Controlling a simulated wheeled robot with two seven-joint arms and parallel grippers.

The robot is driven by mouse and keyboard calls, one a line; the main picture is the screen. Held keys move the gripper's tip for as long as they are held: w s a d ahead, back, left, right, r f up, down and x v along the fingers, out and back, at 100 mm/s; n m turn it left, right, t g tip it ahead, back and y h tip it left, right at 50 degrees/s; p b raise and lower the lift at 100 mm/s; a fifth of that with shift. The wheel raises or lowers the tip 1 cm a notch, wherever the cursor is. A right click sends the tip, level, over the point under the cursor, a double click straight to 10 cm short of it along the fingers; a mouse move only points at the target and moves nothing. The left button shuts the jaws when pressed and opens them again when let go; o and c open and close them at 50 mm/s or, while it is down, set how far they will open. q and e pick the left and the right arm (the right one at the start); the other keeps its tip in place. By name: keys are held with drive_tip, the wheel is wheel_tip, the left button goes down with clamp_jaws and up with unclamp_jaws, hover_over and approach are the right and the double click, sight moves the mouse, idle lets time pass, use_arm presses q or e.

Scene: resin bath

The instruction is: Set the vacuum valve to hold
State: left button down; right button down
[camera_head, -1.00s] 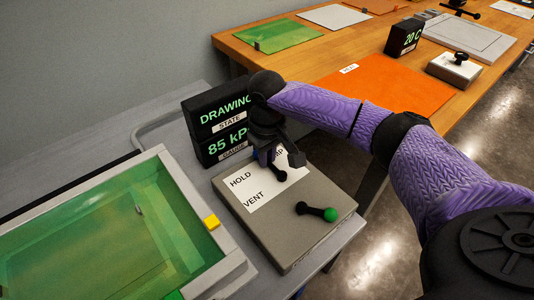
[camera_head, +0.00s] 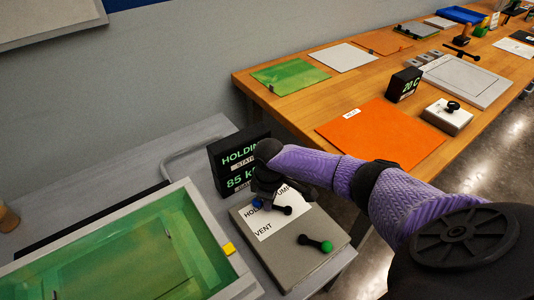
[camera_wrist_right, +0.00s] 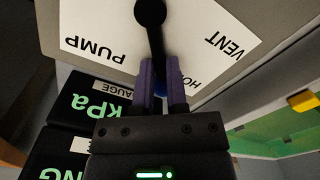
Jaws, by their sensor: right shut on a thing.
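The vacuum valve is a grey box (camera_head: 290,262) with a white label plate (camera_head: 268,224) marked PUMP, HOLD and VENT. Its black lever (camera_wrist_right: 155,40) has a blue knob (camera_wrist_right: 160,89) and points to the HOLD marking, which the fingers partly cover. My right gripper (camera_wrist_right: 162,82) is shut around the knob end of the lever; it also shows in the head view (camera_head: 266,197). The black display (camera_head: 235,165) behind the box reads HOLDING and 85 kPa, partly hidden by my right arm. My left gripper is not in view.
A second lever with a green knob (camera_head: 326,246) is on the box's front part. A green resin bath with a pale rim (camera_head: 212,222) and yellow tab (camera_head: 229,248) stands left of it. A wooden table (camera_head: 300,100) holds sheets and devices behind.

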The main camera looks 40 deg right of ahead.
drive_tip(key=shift+s+a+n+p, duration=0.15)
drive_tip(key=shift+a+n+p, duration=0.15)
drive_tip(key=shift+n, duration=0.4)
drive_tip(key=c, duration=0.7)
unclamp_jaws()
drive_tip(key=shift+o, duration=0.2)
wheel_tip(320, 180, up, 10)
drive_tip(key=p, duration=0.4)
drive_tip(key=shift+f, duration=0.1)
